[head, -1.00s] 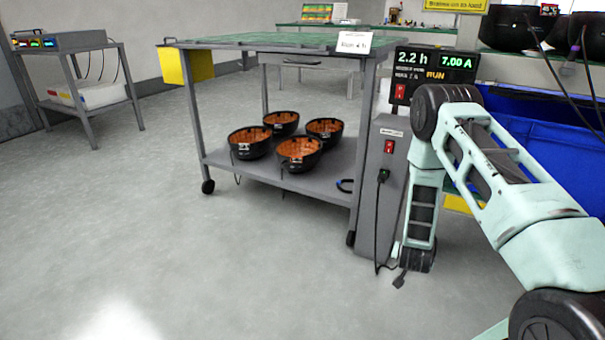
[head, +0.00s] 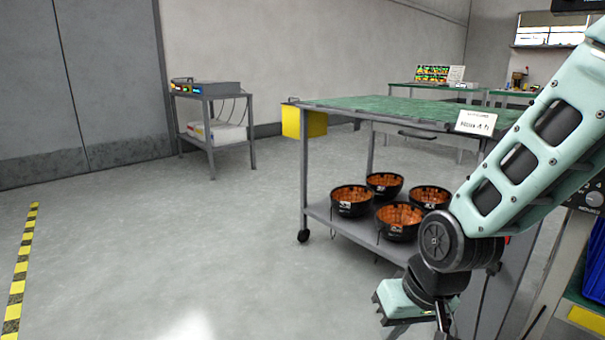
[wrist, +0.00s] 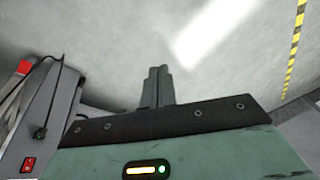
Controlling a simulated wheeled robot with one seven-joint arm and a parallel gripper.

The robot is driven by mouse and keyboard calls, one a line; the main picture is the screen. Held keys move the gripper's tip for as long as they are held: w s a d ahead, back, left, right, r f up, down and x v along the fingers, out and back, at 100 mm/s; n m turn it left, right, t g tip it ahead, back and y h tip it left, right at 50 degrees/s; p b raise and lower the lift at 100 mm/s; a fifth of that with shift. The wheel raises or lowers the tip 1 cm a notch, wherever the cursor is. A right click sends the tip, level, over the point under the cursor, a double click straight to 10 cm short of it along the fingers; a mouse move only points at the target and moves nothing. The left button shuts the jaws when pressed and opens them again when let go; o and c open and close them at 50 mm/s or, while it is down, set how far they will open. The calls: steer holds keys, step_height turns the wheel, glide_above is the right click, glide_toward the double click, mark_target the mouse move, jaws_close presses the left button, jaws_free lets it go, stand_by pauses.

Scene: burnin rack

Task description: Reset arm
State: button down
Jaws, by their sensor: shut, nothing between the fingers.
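My arm (head: 540,160) reaches in from the right edge of the head view and bends down at a dark joint in front of the cart. The pale green wrist is low in that view, near the bottom edge, and the fingers are not clear there. In the wrist view my gripper (wrist: 157,75) is shut and empty, its two fingers together over bare grey floor.
A green-topped cart (head: 370,103) carries several black bowls with orange insides (head: 399,220) on its lower shelf, close behind my arm. A small grey table (head: 207,96) stands at the back. A yellow-black floor stripe (head: 20,265) runs at left. The floor between is clear.

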steer(key=s+r+n+g+h+p, duration=0.1)
steer(key=s+r+n+p, duration=0.15)
steer(key=s+r, duration=0.4)
steer(key=s+r+n+g+h+p, duration=0.1)
steer(key=s+r+n, duration=0.25)
steer(key=s, duration=0.65)
step_height(320, 180, up, 36)
steer(key=p, duration=3.6)
steer(key=shift+w+a+r+m, duration=0.25)
steer(key=shift+w+a+m, duration=0.05)
steer(key=shift+w+a, duration=0.1)
